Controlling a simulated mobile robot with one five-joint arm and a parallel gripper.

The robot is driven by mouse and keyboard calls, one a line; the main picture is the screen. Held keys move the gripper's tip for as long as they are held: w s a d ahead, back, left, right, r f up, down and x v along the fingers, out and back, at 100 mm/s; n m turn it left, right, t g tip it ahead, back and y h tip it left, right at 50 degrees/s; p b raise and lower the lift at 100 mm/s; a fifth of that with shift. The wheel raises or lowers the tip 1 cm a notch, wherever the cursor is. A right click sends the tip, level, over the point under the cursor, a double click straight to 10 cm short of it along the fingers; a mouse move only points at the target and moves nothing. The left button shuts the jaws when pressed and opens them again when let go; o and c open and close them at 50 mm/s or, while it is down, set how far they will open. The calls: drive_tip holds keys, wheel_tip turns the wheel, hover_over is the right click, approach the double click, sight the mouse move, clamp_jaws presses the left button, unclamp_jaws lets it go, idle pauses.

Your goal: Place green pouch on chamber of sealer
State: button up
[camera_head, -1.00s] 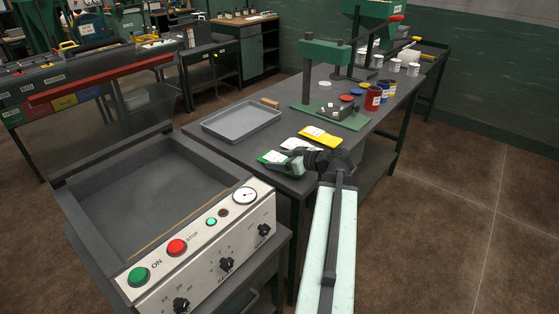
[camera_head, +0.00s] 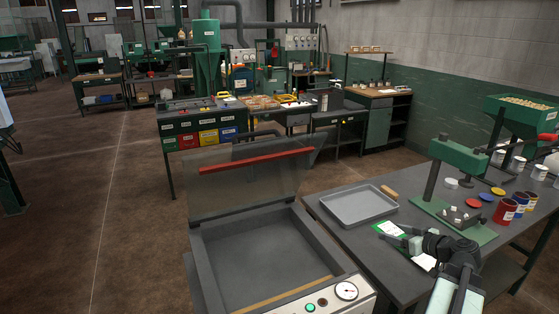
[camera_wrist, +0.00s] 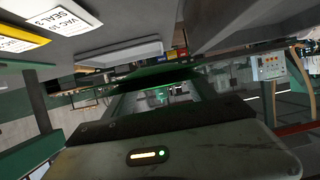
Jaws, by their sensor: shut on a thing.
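The green pouch (camera_head: 388,229) with a white label shows at the side table, just in front of the grey tray. My gripper (camera_head: 401,239) is shut on it, and the fingers cover part of it. I cannot tell how far it is above the table. In the wrist view a green strip (camera_wrist: 160,78) shows beyond the dark front of my gripper. The sealer's chamber (camera_head: 255,250) stands open and empty to the left of my gripper. Its clear lid (camera_head: 245,185) with a red bar is raised.
Red and blue cans (camera_head: 505,210) stand at the right. The floor left of the sealer is clear.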

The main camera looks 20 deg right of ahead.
sight(387, 266)
wheel_tip(387, 266, down, 12)
drive_tip(key=b, duration=1.2)
drive_tip(key=shift+f, duration=0.2)
drive_tip(key=shift+r+p, duration=0.25)
drive_tip(key=shift+p, duration=0.05)
drive_tip(key=shift+f, duration=0.25)
drive_tip(key=o, duration=1.5)
